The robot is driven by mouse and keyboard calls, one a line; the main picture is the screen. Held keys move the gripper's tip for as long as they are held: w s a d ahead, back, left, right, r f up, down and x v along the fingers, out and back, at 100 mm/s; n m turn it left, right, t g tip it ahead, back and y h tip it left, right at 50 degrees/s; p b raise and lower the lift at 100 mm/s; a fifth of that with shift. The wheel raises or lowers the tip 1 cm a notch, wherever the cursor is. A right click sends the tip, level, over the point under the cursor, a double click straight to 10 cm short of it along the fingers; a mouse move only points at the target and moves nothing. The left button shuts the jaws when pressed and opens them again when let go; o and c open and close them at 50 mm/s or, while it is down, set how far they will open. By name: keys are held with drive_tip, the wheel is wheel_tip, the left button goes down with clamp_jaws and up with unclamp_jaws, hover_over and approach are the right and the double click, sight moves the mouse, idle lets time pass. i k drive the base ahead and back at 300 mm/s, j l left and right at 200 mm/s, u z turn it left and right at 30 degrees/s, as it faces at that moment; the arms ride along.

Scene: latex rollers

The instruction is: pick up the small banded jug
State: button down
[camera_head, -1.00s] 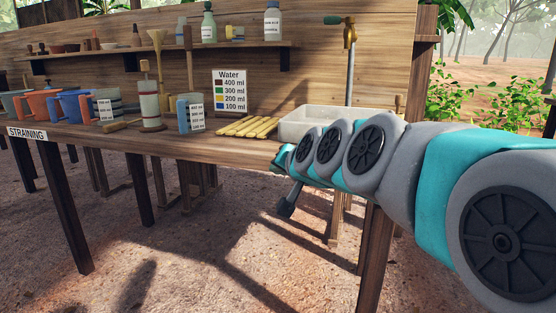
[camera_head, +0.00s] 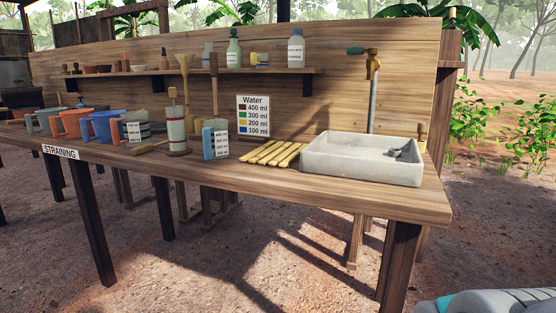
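A small jug-like vessel (camera_head: 259,60) with yellow and dark blue bands stands on the wall shelf, between the green bottle and the white bottle. It is small in the picture, so its handle and details are hard to make out; it looks like the banded jug. My gripper is out of view. Only a grey and teal part of my arm shows in the bottom right corner, well away from the shelf.
Below the shelf (camera_head: 170,72), the bench holds several coloured jugs (camera_head: 104,127), a labelled blue-handled jug (camera_head: 215,139), yellow strips (camera_head: 272,153) and a stone basin (camera_head: 350,165) under a tap (camera_head: 372,66). A water sign (camera_head: 253,117) stands behind. Ground in front is open.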

sight(214, 131)
drive_tip(key=u, duration=4.3)
drive_tip(key=z, duration=3.65)
drive_tip(key=i+j+z, duration=0.15)
drive_tip(key=j+z, duration=0.15)
drive_tip(key=z, duration=0.2)
drive_tip(key=i+j+z, duration=0.1)
drive_tip(key=j+z, duration=0.2)
drive_tip(key=z, duration=0.15)
drive_tip(key=j+z, duration=0.35)
drive_tip(key=z, duration=0.15)
